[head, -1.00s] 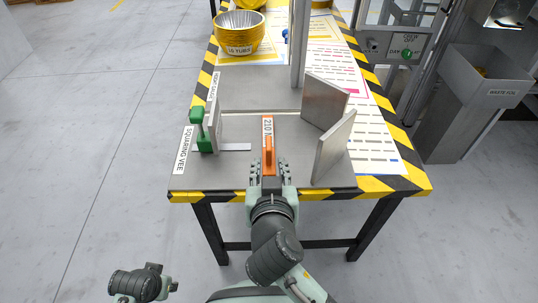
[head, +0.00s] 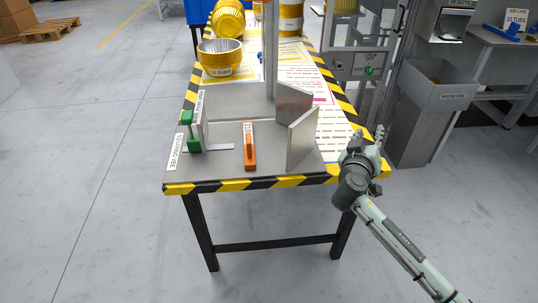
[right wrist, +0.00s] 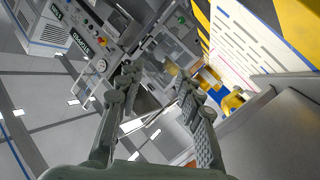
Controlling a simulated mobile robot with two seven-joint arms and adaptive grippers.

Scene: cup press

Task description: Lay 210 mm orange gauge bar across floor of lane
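The orange gauge bar (head: 249,146), with a white label at its far end, lies on the grey metal plate (head: 219,170) in the head view. It runs front to back, between a labelled upright plate with green parts (head: 196,130) on the left and two angled metal walls (head: 302,138) on the right. Nothing holds it. My right gripper (head: 376,133) is off the table's front right corner, well right of the bar. Its fingers stand apart and empty, as the right wrist view (right wrist: 157,78) also shows. My left gripper is out of view.
A tall grey post (head: 271,50) rises behind the plate. A yellow tub (head: 220,57) stands at the back left of the striped table (head: 235,185). A grey waste bin (head: 408,120) stands right of the table, close to my right gripper.

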